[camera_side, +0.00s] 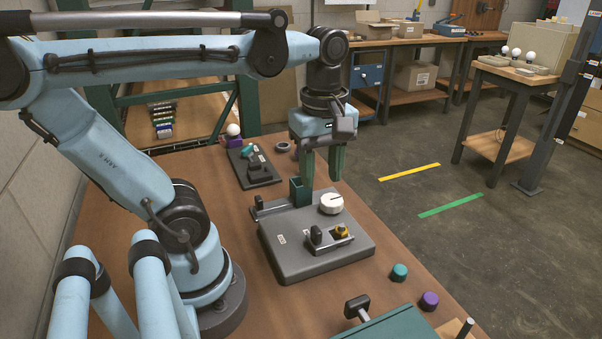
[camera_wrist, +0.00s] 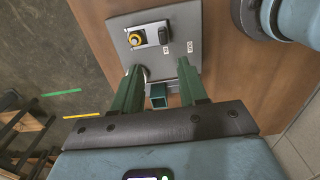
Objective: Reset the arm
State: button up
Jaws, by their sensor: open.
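My gripper (camera_side: 322,180) is open and empty, with its two green fingers pointing down above the far part of the grey fixture plate (camera_side: 290,270). A white round part (camera_side: 331,205) with a dark mark sits on the plate, just below and near the fingers.
A teal cap (camera_side: 399,271) and a purple cap (camera_side: 430,300) stand on the brown table at right. A smaller dark plate (camera_side: 262,181) and a white bulb (camera_side: 233,130) are at the back left. A green box (camera_side: 395,328) is at the front edge.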

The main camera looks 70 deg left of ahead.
jog(key=w+d+f+m+t, duration=0.1)
jog(key=w+f+m+t, duration=0.1)
jog(key=m, duration=0.7)
jog(key=w+d+f+m+t, duration=0.1)
jog(key=w+f+m+t, duration=0.1)
jog(key=m+t, duration=0.3)
jog(key=w+m, duration=0.1)
jog(key=m, duration=0.3)
jog(key=shift+w+d+f, duration=0.15)
jog(key=shift+w+d, duration=0.1)
jog(key=shift+w, duration=0.05)
